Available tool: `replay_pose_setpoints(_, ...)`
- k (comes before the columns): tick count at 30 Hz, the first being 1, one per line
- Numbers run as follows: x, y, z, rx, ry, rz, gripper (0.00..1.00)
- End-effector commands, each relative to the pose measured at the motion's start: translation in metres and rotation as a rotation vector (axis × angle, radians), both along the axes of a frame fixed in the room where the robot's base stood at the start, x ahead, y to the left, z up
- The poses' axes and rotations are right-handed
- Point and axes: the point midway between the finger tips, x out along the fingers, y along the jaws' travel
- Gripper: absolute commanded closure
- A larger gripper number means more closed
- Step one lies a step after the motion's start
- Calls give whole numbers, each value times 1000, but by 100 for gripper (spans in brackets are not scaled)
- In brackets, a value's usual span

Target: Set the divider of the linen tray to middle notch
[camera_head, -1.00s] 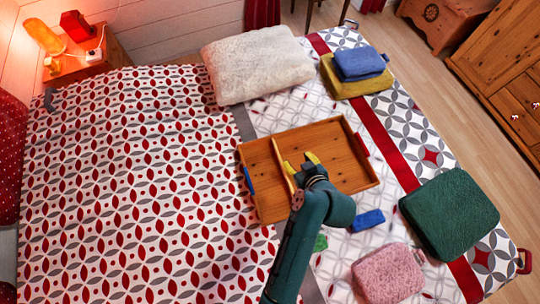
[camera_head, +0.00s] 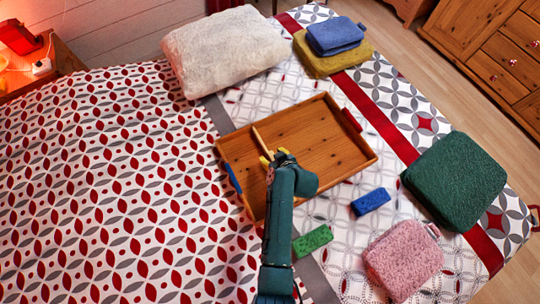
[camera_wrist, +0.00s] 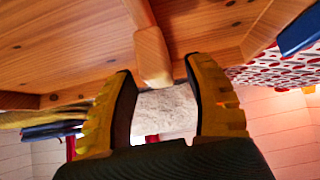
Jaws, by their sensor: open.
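The wooden linen tray (camera_head: 320,135) lies on the bed, with a blue tab on its left end and a red one on its right. Its light wooden divider (camera_head: 262,142) runs from near the far wall towards my gripper, left of the tray's middle; the near part is hidden by my arm. My gripper (camera_head: 267,156) is over the tray's left part. In the wrist view my gripper's yellow, black-padded fingers (camera_wrist: 160,82) are open, and the divider's rounded end (camera_wrist: 153,58) shows in the gap between their tips, with no clear contact. The notches cannot be made out.
A white pillow (camera_head: 225,50) lies behind the tray. Blue and yellow folded linens (camera_head: 335,38) lie at the back right. A green cushion (camera_head: 455,180), pink cushion (camera_head: 403,260), blue block (camera_head: 371,201) and green block (camera_head: 312,239) lie right and near. The patterned bedspread at left is clear.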

Motion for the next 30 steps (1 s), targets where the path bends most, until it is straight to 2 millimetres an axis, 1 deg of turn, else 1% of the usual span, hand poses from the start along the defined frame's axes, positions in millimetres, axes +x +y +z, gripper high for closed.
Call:
replay_pose_setpoints(1,7,4,-9,0,-1,2,48)
replay_pose_setpoints(4,14,8,-17,0,-1,1,48)
replay_pose_setpoints(8,18,10,-21,-1,0,1,48)
replay_pose_setpoints(14,18,10,-20,-1,0,1,48)
replay_pose_setpoints(15,18,10,-20,-1,0,1,50)
replay_pose_setpoints(17,18,10,-20,-1,0,1,62)
replay_pose_setpoints(21,18,10,-20,-1,0,1,89)
replay_pose_setpoints(23,18,10,-20,-1,0,1,100)
replay_pose_setpoints(30,17,10,-21,0,1,0,100)
